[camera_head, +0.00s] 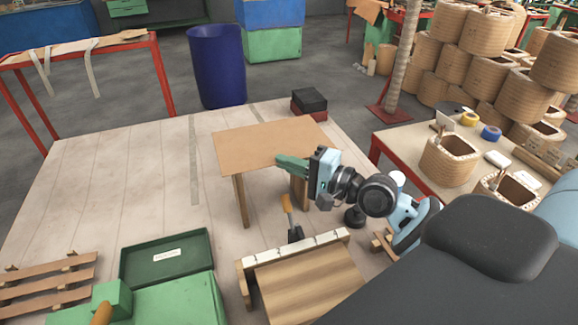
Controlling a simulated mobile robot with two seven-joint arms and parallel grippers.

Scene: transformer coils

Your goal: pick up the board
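A flat brown board (262,144) lies on wooden supports (241,200) near the middle of the pale work table. My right gripper (284,166) reaches in from the right, its green fingers pointing left at the board's front right edge. The fingers overlap the board's edge in this view. I cannot tell whether they touch it or how far apart they are. My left gripper is not in view.
A black and red box (309,101) stands behind the board. A tool with an orange handle (288,211) stands in front, near a wooden frame (307,283). Coils (449,160) stand on the right table. The left tabletop (110,190) is clear.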

